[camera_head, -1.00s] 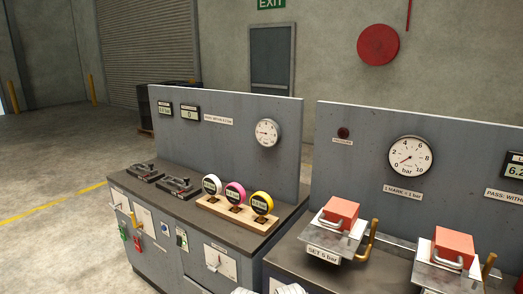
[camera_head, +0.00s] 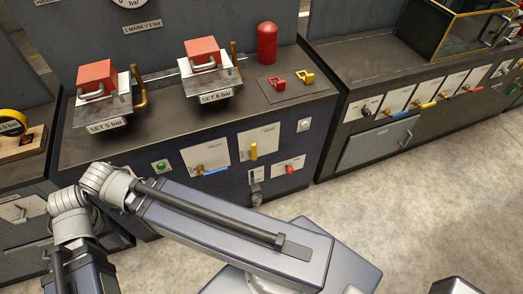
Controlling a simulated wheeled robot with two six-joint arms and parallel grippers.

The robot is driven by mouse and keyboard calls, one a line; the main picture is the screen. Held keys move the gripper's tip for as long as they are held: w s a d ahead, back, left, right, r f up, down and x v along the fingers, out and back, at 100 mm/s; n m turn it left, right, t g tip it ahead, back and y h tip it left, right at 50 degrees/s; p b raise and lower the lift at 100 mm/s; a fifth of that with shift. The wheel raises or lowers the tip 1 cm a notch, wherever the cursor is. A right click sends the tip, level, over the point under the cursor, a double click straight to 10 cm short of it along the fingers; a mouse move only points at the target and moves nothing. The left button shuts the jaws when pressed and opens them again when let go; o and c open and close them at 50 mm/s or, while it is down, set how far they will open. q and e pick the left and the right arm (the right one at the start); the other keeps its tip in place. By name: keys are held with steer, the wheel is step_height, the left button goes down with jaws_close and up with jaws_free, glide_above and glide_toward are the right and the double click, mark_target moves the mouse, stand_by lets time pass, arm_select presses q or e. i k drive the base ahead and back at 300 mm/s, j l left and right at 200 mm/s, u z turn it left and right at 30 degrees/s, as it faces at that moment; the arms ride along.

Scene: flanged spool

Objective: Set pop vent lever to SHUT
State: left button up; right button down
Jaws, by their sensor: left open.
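No label that I can read marks the pop vent lever, so I cannot tell which lever it is. The front panel of the middle bench carries a blue-handled brass valve (camera_head: 208,170), an upright yellow lever (camera_head: 253,151) and a red handle (camera_head: 290,169). Brass levers stand beside the SET 5 bar unit (camera_head: 104,100) and the SET 6 bar unit (camera_head: 210,72). My left arm crosses the lower picture, and my left gripper (camera_head: 80,276) is at the lower left, open, partly cut off and apart from these levers. My right gripper is not in view.
A red cylinder (camera_head: 267,43), a red padlock-like piece (camera_head: 276,81) and a yellow one (camera_head: 304,77) are on the bench top. A green button (camera_head: 160,166) is on its front. Another bench with a row of valves (camera_head: 425,104) stands right. The floor between is clear.

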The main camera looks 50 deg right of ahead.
mark_target(253, 154)
steer(key=z, duration=1.7)
